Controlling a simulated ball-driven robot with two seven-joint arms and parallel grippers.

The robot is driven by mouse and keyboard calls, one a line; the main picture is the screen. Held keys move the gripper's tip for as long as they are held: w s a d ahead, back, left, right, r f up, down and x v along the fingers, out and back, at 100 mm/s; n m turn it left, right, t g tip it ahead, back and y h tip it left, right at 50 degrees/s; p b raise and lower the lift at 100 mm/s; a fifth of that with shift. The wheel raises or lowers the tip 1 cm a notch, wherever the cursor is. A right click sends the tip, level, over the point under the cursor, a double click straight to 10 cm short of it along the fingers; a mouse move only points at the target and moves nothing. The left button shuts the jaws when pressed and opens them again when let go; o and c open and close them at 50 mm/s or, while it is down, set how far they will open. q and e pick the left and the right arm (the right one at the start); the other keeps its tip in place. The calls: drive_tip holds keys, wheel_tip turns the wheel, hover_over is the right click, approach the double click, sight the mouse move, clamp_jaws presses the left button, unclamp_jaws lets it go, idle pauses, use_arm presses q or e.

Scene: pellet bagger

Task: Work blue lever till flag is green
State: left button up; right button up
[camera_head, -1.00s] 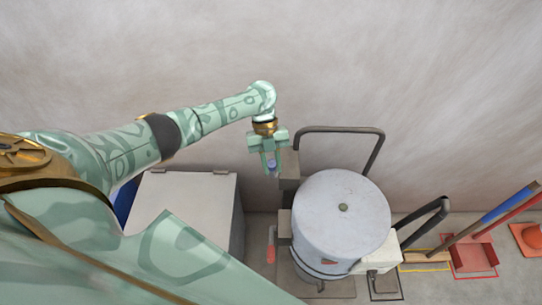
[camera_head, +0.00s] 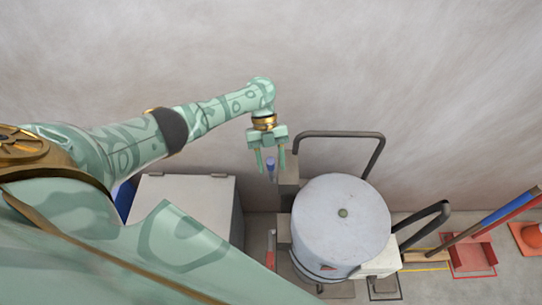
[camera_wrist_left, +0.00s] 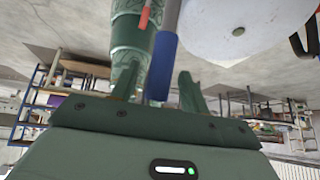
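The blue lever's grip (camera_head: 270,163) stands beside the pale drum (camera_head: 342,225), near the wall. My left gripper (camera_head: 270,165) is open, with its fingers apart on either side of the blue grip. In the left wrist view the blue grip (camera_wrist_left: 162,68) lies between the two spread fingertips (camera_wrist_left: 158,85), with gaps visible on both sides. A small red patch (camera_head: 328,267) shows low on the drum's front; I cannot tell whether it is the flag. No green flag is seen. My right gripper is not in view.
A red handle (camera_head: 270,258) is left of the drum's base. A grey box (camera_head: 195,200) stands to the left. Dark bent rails (camera_head: 345,134) rise by the drum.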

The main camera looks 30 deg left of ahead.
use_arm(q)
drive_tip(key=shift+r, duration=0.1)
drive_tip(key=v, duration=1.6)
drive_tip(key=shift+a, duration=0.1)
